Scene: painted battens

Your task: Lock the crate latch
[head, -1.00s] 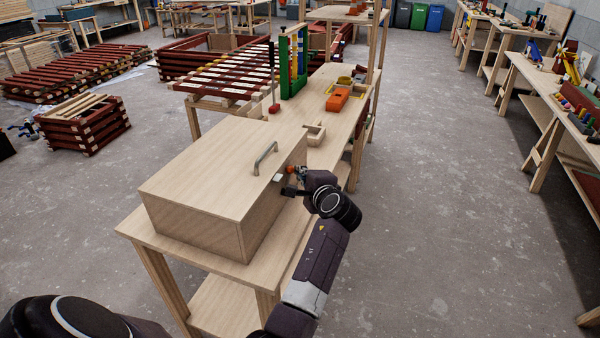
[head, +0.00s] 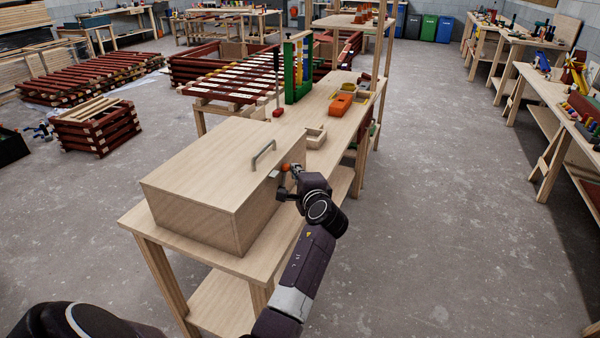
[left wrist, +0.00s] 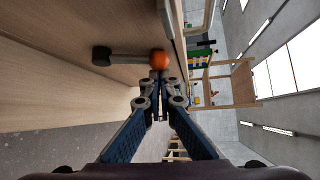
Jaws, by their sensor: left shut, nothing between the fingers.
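The crate (head: 190,172) is a pale wooden box on a wooden bench, its lid down, with a grey bar handle (head: 263,155) on top. The latch has an orange ball knob (head: 285,167) at the crate's right side. In the left wrist view, the orange knob (left wrist: 160,60) sits at the end of a grey lever (left wrist: 122,58) lying along the wooden wall. My left gripper (left wrist: 160,82) is shut and empty, its tips close to the knob; whether they touch cannot be told. In the head view, the gripper (head: 284,188) is beside the crate's right side. My right gripper is not in view.
Behind the crate, the bench holds a small wooden tray (head: 315,138), an orange block (head: 341,105) and a green frame (head: 297,75). Concrete floor (head: 440,220) is clear to the right, as far as the side workbenches.

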